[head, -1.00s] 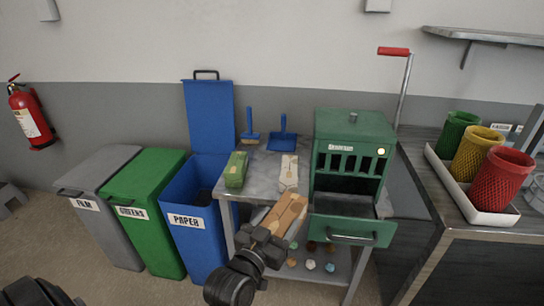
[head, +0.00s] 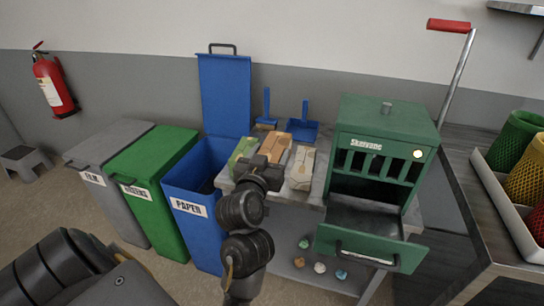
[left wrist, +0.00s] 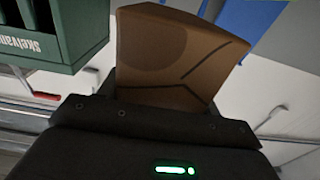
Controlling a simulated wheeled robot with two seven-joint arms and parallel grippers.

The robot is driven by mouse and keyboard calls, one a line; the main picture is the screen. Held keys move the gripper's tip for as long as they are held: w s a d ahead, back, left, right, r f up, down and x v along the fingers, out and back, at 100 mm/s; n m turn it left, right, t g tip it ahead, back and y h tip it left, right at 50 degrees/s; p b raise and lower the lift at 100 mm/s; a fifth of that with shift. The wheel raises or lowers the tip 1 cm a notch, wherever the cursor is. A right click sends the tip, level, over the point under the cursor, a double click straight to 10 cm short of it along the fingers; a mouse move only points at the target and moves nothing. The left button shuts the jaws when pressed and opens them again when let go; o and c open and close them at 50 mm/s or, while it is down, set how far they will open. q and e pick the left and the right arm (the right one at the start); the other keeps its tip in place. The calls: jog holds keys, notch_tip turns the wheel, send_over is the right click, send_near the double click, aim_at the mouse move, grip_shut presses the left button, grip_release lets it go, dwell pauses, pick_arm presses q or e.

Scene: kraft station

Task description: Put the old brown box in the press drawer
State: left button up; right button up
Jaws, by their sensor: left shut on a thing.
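The brown box (head: 274,147) is tilted in my left gripper (head: 262,172), between the green box (head: 243,150) and the pale box (head: 302,166) as the head view shows it. The left gripper is shut on its lower end. The brown box (left wrist: 175,58) also fills the middle of the left wrist view, with dark lines on its face. The green press (head: 387,125) stands to the right. Its drawer (head: 375,249) is pulled out, and the visible part of its inside looks empty. My arm partly hides the green box. My right gripper is not in view.
A paper bin (head: 187,209) with its blue lid raised stands left of the table (head: 318,190). Balls lie on the lower shelf (head: 291,275). The press lever (head: 449,26) is up. A blue brush (head: 267,108) and dustpan (head: 303,122) are behind the boxes.

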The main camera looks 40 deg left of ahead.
pick_arm(q)
jog(key=w+f, duration=0.1)
jog(key=w+a+b, duration=0.1)
jog(key=w+f, duration=0.1)
jog(key=w, duration=0.1)
jog(key=shift+a+f, duration=0.35)
jog(key=w+a, duration=0.1)
jog(key=w+a+f, duration=0.1)
jog(key=a+f+b, duration=0.1)
jog(key=shift+w+a+f, duration=0.2)
jog(key=shift+w+a, duration=0.15)
jog(key=shift+w, duration=0.05)
jog(key=w+a+f, duration=0.1)
jog(key=f, duration=0.2)
jog(key=w+a+f, duration=0.1)
jog(key=shift+w+a+f, duration=0.25)
jog(key=shift+w+a, duration=0.05)
jog(key=shift+w, duration=0.05)
jog(key=shift+f+b, duration=0.4)
jog(key=shift+f, duration=1.15)
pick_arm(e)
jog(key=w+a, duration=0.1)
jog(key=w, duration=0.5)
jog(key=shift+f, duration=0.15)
pick_arm(q)
jog(key=o, duration=1)
jog(key=shift+f, duration=0.1)
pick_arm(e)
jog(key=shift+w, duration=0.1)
